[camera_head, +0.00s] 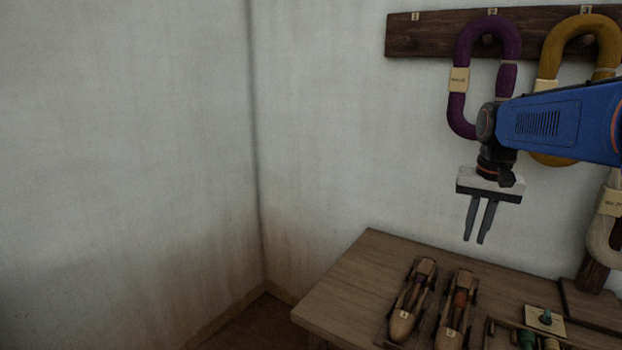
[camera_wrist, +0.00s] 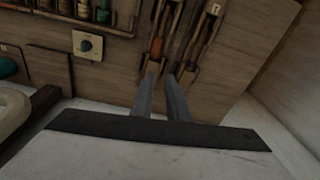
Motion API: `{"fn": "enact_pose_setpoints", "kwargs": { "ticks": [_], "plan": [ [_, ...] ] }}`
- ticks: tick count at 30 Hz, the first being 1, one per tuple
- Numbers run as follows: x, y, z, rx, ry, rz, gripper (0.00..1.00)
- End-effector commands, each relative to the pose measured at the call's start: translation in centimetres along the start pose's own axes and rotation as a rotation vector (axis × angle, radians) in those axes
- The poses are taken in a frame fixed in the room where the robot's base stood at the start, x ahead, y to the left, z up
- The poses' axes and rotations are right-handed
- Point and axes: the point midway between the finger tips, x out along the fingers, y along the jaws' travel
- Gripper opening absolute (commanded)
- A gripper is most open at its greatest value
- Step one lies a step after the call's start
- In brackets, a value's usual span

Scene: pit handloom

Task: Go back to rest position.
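My gripper (camera_head: 474,240) hangs fingers-down above the back of the wooden table (camera_head: 345,275), in front of the wall. A narrow gap shows between its two fingers, with nothing held there. In the wrist view my gripper (camera_wrist: 161,76) also shows two separate fingers with an empty gap, the shuttles lying beyond the tips.
Two wooden shuttles, tagged 1 (camera_head: 405,318) and 2 (camera_head: 453,325), lie on the table. A small plate with a knob (camera_head: 545,320) and a spool rack (camera_wrist: 100,14) are beside them. Purple (camera_head: 487,25) and mustard yarn hanks (camera_head: 580,25) hang from a numbered board (camera_head: 430,35). The left is clear.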

Motion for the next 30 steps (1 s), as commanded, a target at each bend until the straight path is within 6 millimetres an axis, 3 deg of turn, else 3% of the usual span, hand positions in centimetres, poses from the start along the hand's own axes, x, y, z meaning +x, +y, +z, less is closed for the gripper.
{"fn": "enact_pose_setpoints", "kwargs": {
  "ticks": [1,8,18,24,30],
  "plan": [
    [-0.1,-0.2,1.7,-0.025,0.016,-0.005,0.14],
    [0.8,-0.5,8.4,-0.134,0.087,-0.028,0.14],
    [4.0,0.1,17.7,-0.293,0.193,-0.061,0.14],
    [6.7,0.8,22.6,-0.383,0.255,-0.079,0.14],
    [8.9,1.4,25.6,-0.443,0.295,-0.091,0.14]
  ]
}}
